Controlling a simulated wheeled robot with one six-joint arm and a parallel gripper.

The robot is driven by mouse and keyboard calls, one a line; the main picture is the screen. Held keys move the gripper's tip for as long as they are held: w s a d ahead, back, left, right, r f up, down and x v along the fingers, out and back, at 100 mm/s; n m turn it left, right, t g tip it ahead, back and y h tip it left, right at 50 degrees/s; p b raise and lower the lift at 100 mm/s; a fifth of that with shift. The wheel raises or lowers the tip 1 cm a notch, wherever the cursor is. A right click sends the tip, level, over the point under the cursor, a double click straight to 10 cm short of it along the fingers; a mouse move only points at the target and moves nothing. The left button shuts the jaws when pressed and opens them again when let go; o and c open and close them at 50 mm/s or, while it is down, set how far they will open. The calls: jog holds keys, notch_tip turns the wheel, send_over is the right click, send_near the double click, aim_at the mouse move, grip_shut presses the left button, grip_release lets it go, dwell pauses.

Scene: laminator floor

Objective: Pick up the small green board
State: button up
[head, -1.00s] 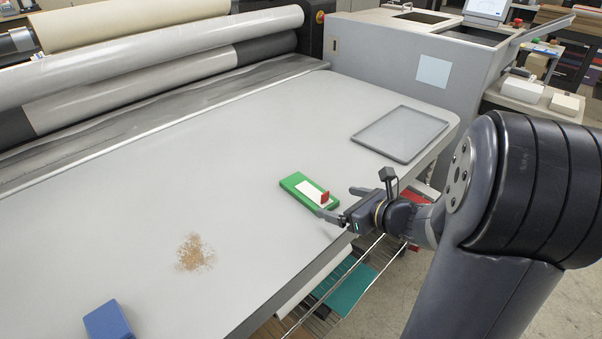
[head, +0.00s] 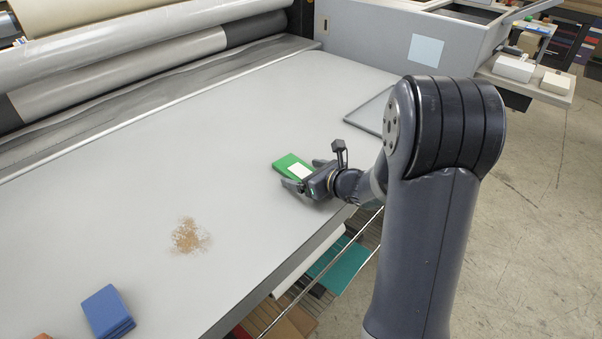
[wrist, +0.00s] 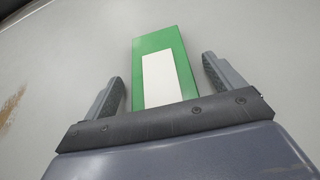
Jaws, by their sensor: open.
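The small green board (head: 287,161) lies flat on the grey laminator table, with a white patch on its top. In the wrist view the board (wrist: 180,48) sits between the two fingers, with a gap on both sides. My gripper (head: 303,173) is open around the board's near part, low over the table; it also shows in the wrist view (wrist: 163,84). The near end of the board is hidden behind the gripper body. I cannot tell whether the gripper touches the board.
Blue blocks (head: 107,311) lie at the table's front left. A patch of brown dust (head: 188,236) lies left of the gripper. A grey tray (head: 370,112) is partly hidden behind my arm. Rollers (head: 140,62) run along the back.

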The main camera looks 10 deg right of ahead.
jog(key=c, duration=1.1)
jog(key=shift+r, duration=0.1)
